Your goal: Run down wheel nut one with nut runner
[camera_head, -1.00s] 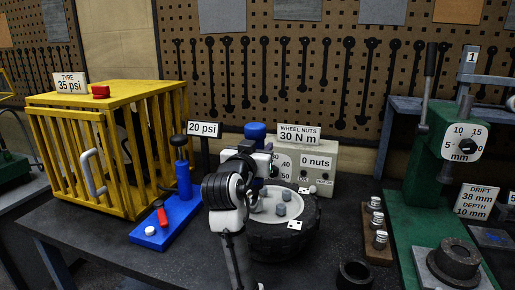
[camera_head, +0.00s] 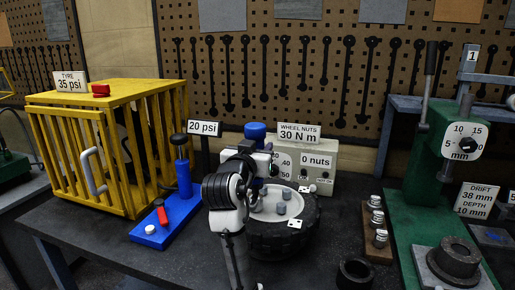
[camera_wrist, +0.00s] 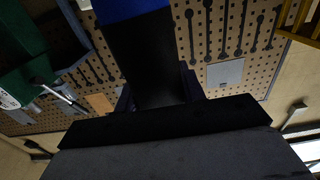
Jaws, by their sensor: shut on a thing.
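My gripper (camera_head: 264,168) is above the left part of the wheel, mostly hidden behind my wrist. It is shut on the nut runner, whose blue top (camera_head: 255,131) shows above my wrist. In the wrist view the nut runner (camera_wrist: 150,60) is a black body with a blue end. Its lower end is hidden. The wheel (camera_head: 292,239) lies flat on the bench, with a black tyre and pale hub. Grey studs or nuts (camera_head: 281,208) stand on the hub; I cannot tell which is nut one. The counter box (camera_head: 318,162) reads "0 nuts".
A wooden rack (camera_head: 367,232) with several silver nuts stands right of the wheel. A blue pump (camera_head: 184,180) and yellow cage (camera_head: 130,90) stand left. A green press (camera_head: 425,180) is at right. A black ring (camera_head: 355,273) lies in front. A sign reads "WHEEL NUTS 30 N m" (camera_head: 299,133).

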